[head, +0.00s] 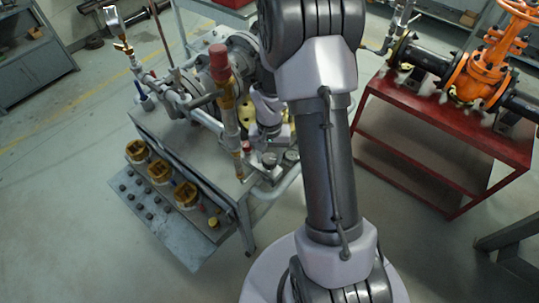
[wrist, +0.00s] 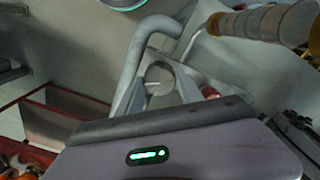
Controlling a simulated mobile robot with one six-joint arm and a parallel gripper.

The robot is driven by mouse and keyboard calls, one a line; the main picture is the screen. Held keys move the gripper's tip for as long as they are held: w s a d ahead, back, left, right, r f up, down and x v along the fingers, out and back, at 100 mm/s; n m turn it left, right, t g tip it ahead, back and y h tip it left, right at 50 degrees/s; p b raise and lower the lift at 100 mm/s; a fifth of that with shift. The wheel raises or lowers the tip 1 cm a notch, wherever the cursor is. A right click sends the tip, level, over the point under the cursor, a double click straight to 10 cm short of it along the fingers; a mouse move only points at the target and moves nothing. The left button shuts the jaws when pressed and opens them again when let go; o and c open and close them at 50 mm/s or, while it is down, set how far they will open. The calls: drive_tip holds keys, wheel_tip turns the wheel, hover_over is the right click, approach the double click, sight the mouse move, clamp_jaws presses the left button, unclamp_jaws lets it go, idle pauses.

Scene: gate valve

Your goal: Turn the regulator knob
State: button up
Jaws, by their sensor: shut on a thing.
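In the wrist view, my gripper (wrist: 159,88) has its two grey fingers on either side of a round grey knob (wrist: 158,72). The gripper is shut on this regulator knob. A thin light line shows on the knob between the fingers. The lower part of the fingers is hidden behind my own wrist housing. In the head view, my arm reaches over to the near right corner of the grey workbench (head: 170,135). The fingers and the held knob cannot be made out clearly there.
A bent grey pipe (wrist: 137,48) runs left of the knob in the wrist view. A red-capped upright pipe (head: 219,60) stands on the bench. Yellow-brown parts (head: 160,171) sit on a lower shelf. A red cart (head: 440,145) with an orange valve (head: 478,75) stands right.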

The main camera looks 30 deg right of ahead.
sight(270, 159)
drive_tip(key=o, duration=1.4)
wheel_tip(270, 159, up, 18)
drive_tip(key=p, duration=0.5)
drive_tip(key=shift+f+p, duration=0.25)
drive_tip(key=shift+p, duration=0.1)
drive_tip(key=shift+f, duration=0.1)
